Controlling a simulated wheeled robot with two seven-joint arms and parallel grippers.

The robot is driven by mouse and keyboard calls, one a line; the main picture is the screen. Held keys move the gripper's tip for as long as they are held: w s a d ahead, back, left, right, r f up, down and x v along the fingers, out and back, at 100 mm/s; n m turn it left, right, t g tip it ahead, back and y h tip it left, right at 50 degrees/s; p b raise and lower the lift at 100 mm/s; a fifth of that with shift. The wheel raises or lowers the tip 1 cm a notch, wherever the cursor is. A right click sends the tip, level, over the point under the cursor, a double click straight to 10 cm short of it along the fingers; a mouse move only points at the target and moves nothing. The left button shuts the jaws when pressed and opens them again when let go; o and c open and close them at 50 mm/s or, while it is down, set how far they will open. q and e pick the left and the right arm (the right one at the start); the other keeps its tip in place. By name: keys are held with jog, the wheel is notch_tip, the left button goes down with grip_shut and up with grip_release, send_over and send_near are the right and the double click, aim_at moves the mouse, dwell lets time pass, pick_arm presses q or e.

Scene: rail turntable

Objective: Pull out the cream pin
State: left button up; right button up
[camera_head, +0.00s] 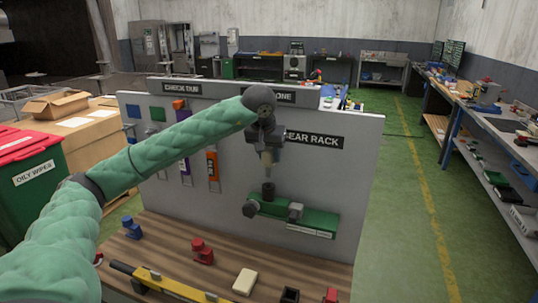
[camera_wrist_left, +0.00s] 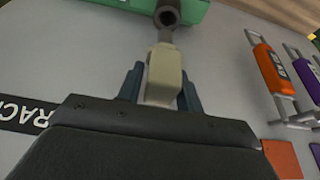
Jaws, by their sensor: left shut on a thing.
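The cream pin (camera_wrist_left: 164,70) is between the fingers of my left gripper (camera_wrist_left: 160,88) in the left wrist view. A grey shaft runs from its cream body toward a dark round socket (camera_wrist_left: 167,15) on a green part (camera_wrist_left: 125,5). In the head view my left gripper (camera_head: 267,143) is shut on the cream pin (camera_head: 268,158), pointing down above the dark socket (camera_head: 268,190) of the green rack fixture (camera_head: 318,220). I cannot tell whether the shaft's tip is inside the socket or just above it. My right gripper is not in view.
A grey panel (camera_head: 350,165) stands behind the fixture, with orange (camera_head: 212,165) and purple handles on its left. The wooden bench (camera_head: 220,225) holds a red block (camera_head: 202,250), a blue block (camera_head: 132,228), a cream block (camera_head: 245,282) and a yellow level (camera_head: 170,285).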

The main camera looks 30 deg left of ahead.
pick_arm(q)
jog(key=shift+r+p, duration=1)
jog(key=shift+r, duration=1.45)
jog(key=shift+f, duration=0.1)
